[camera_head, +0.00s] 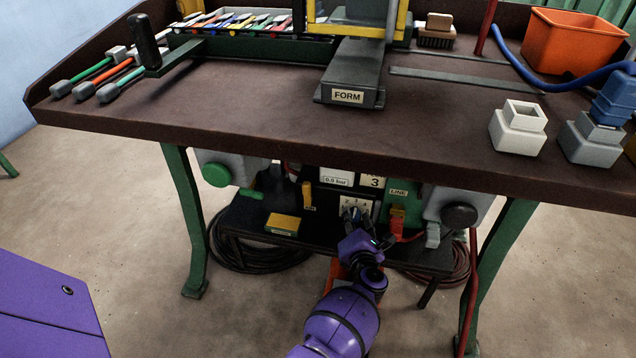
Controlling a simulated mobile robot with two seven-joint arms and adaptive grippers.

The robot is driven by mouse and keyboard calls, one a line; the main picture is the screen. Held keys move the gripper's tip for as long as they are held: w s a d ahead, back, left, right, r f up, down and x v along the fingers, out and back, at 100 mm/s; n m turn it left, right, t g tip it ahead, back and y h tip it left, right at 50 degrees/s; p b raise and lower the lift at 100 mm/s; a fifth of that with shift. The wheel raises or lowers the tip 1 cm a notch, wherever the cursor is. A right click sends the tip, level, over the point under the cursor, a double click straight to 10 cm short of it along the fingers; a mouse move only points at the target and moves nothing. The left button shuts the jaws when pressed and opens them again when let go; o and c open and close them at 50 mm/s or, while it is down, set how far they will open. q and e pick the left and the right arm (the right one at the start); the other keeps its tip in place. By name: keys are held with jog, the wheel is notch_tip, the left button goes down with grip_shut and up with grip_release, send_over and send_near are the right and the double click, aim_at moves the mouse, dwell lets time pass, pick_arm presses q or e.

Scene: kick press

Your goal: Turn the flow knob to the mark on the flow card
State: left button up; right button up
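A white card (373,181) with a large 3 hangs under the bench; the bench edge hides its top line. Below it is a pale dial plate (358,205) with small numerals, among them 2, 3 and 4. The flow knob is not clearly visible; the gripper covers the place below the numerals. I cannot tell whether the fingers touch or grip anything there.
A display reading 0.0 bar (336,179) is left of the card, and a green LINE panel (398,196) with a red lever is to the right. A yellow box (283,224) lies on the low shelf (265,239). The bench top (250,110) overhangs the gripper.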

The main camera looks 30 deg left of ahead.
pick_arm(q)
jog(key=shift+o, duration=0.5)
jog(key=shift+a, duration=0.4)
jog(key=shift+w+d+r, duration=0.2)
jog(key=shift+d+r, duration=0.1)
jog(key=shift+d, duration=0.1)
jog(key=shift+s+d, duration=0.1)
jog(key=shift+s, duration=0.1)
jog(key=v, duration=1.1)
jog(key=shift+s, duration=0.35)
jog(key=shift+f, duration=0.2)
